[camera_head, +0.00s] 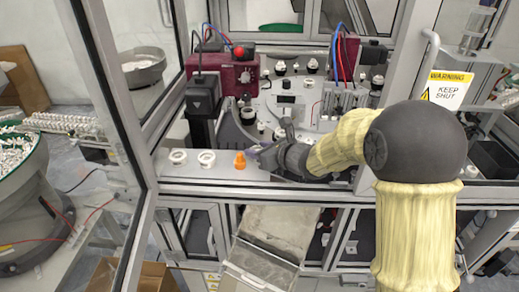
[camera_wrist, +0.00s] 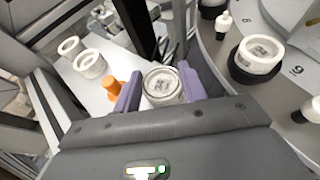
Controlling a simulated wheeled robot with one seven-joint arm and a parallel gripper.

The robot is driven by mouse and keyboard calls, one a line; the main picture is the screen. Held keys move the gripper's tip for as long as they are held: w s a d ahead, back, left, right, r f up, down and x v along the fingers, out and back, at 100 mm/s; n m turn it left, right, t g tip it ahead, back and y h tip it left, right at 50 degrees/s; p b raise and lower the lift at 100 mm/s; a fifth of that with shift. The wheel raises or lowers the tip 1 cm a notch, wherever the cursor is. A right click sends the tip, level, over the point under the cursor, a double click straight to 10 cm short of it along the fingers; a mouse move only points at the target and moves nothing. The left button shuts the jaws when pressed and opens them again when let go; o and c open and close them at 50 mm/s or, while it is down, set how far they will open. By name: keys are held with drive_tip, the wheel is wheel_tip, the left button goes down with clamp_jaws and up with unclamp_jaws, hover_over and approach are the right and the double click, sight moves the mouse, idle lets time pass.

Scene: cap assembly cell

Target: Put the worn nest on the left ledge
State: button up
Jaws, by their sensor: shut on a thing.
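My gripper (camera_head: 258,152) is at the front of the cell, just right of an orange piece. In the wrist view its two purple fingers (camera_wrist: 160,88) are shut on a round, whitish ring-shaped nest (camera_wrist: 162,86). The nest is over the right part of the pale left ledge (camera_head: 218,173); I cannot tell whether it touches the surface. In the head view the gripper mostly hides it. Two white rings stand on the ledge to the left, one (camera_head: 178,157) and another (camera_head: 206,158). The orange piece (camera_head: 239,160) stands between them and my gripper.
A round numbered dial (camera_wrist: 225,75) lies right of the gripper, with a white ring in a black holder (camera_wrist: 257,60) on it. A dark red unit (camera_head: 235,75) stands behind the ledge. A metal door frame (camera_head: 120,110) bounds the left side.

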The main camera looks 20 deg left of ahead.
drive_tip(key=o, duration=0.7)
drive_tip(key=shift+f, duration=0.15)
drive_tip(key=shift+o, duration=0.2)
drive_tip(key=shift+d, duration=0.1)
drive_tip(key=b+v, duration=0.2)
drive_tip(key=v, duration=1)
drive_tip(key=shift+b, duration=0.3)
